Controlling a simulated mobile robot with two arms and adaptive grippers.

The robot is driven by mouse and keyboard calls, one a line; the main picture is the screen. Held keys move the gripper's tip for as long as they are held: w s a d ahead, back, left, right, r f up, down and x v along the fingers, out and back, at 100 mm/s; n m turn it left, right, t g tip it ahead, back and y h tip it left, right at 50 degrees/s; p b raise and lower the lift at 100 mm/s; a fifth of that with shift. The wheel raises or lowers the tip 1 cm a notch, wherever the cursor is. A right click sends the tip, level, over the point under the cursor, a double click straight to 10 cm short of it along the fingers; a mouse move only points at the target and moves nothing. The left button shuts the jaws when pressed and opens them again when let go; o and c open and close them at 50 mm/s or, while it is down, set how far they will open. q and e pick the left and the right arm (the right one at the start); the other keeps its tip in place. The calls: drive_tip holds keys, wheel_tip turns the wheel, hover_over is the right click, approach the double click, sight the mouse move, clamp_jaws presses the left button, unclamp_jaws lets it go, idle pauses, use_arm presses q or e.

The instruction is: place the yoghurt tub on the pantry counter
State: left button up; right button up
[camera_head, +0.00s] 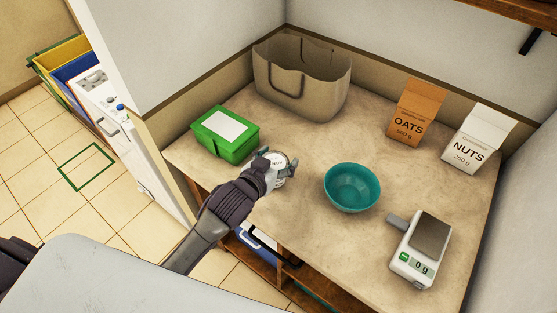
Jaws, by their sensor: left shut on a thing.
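The yoghurt tub (279,160) is a small, pale round tub with dark print on its top. My left gripper (275,169) is shut on it, and its fingers hide part of the tub's sides. The tub is over the front part of the beige pantry counter (310,217), between a green box and a teal bowl. I cannot tell whether its base touches the counter. My right gripper is not in view.
The green box (225,134) is left of the tub, the teal bowl (352,187) right. A beige bag (301,80), oats carton (416,112) and nuts carton (474,140) stand behind. A scale (421,248) is front right. Bare counter lies behind the tub.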

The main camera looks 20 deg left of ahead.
use_arm(q)
drive_tip(key=shift+f, duration=0.8)
drive_tip(key=shift+f, duration=0.2)
drive_tip(key=o, duration=1.2)
drive_tip(key=shift+r, duration=0.1)
drive_tip(key=b+v, duration=0.1)
drive_tip(key=v, duration=1.1)
drive_tip(key=shift+a, duration=0.1)
